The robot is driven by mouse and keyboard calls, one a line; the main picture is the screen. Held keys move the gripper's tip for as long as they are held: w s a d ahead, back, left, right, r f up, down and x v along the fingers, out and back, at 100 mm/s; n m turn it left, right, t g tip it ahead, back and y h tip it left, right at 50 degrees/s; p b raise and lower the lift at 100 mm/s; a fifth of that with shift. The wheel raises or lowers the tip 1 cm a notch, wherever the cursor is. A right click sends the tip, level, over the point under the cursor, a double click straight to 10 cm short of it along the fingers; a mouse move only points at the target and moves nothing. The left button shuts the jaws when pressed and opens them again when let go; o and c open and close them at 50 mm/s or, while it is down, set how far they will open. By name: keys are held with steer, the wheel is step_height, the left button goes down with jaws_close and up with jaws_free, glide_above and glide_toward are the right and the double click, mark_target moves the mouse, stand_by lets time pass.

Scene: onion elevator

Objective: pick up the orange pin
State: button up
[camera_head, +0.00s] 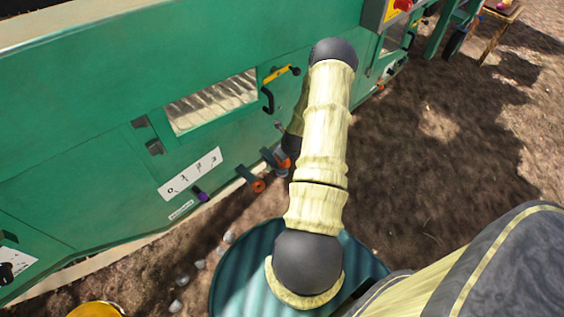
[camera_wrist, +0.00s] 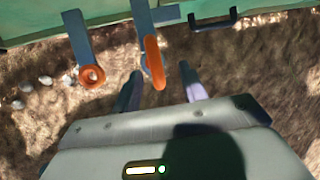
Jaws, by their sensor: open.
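The orange pin (camera_wrist: 154,62) shows in the wrist view as a long, narrow orange piece at the end of a blue-grey bracket on the green machine. In the head view it seems to be the orange piece (camera_head: 285,163) right beside my arm, partly covered. My gripper (camera_wrist: 160,72) is open, with one finger on either side of the pin's lower end in the picture. I cannot tell whether the fingers touch it or how far away it is. The gripper is hidden behind my arm in the head view.
A second orange ring (camera_wrist: 91,76) hangs on a bracket to the left; it also shows in the head view (camera_head: 258,186). The green machine (camera_head: 90,110) stands behind, with a black handle (camera_wrist: 213,20) to the right. Pale onions (camera_wrist: 45,80) lie on brown soil.

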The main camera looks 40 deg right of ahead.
mark_target(282, 165)
steer(key=x, duration=0.1)
steer(key=b+x, duration=0.1)
steer(key=x, duration=0.3)
steer(key=shift+w+a+f+b, duration=0.1)
steer(key=shift+a+f+b, duration=0.1)
steer(key=shift+a+b, duration=0.15)
jaws_close()
